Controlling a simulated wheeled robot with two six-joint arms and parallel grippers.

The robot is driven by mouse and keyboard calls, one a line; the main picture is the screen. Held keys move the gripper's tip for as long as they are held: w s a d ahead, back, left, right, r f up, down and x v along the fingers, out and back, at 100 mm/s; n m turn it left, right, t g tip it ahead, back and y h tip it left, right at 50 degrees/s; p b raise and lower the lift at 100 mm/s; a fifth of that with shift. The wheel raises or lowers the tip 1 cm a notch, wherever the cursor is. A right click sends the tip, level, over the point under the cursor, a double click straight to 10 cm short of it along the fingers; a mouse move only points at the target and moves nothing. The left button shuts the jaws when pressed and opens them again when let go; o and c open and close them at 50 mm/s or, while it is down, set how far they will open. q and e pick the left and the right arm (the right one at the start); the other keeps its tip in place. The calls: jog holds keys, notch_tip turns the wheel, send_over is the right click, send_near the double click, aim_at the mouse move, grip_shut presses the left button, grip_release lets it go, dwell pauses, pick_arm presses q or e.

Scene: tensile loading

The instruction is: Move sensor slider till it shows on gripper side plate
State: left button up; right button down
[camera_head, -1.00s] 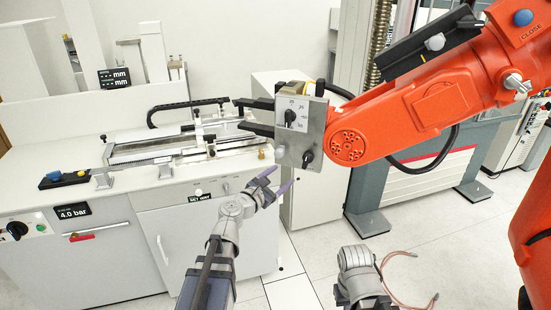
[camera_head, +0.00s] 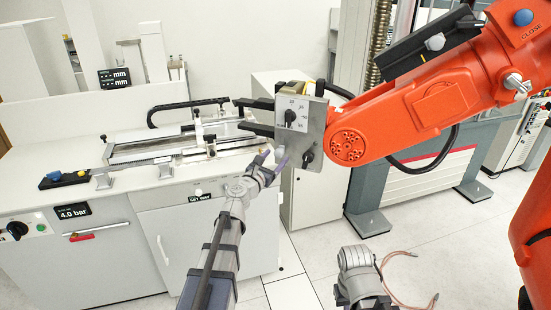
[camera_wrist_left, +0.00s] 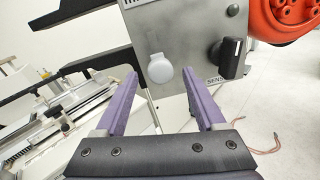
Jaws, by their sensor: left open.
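The grey side plate (camera_head: 316,130) hangs at the end of the orange arm. In the left wrist view the plate (camera_wrist_left: 192,40) carries a pale round knob (camera_wrist_left: 159,66) and a black knob with a white line (camera_wrist_left: 230,58), beside lettering that reads "SENS". The black knob also shows low on the plate in the head view (camera_head: 307,156). My left gripper (camera_head: 273,159) is open at the plate's lower left edge. Its purple fingers (camera_wrist_left: 160,76) stand on either side of the pale knob; I cannot tell whether they touch it. My right gripper's fingers are not seen.
The orange arm (camera_head: 420,105) fills the right. Two black jaws (camera_head: 258,117) reach left from the plate above my left gripper. A white bench (camera_head: 130,200) with a measuring rail (camera_head: 165,155) stands left. A cable (camera_head: 398,285) lies on the floor.

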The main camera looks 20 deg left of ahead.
pick_arm(q)
jog(key=shift+w+d, duration=0.1)
jog(key=shift+w, duration=0.35)
grip_shut()
dwell(0.3)
jog(key=shift+r, duration=0.1)
dwell(0.8)
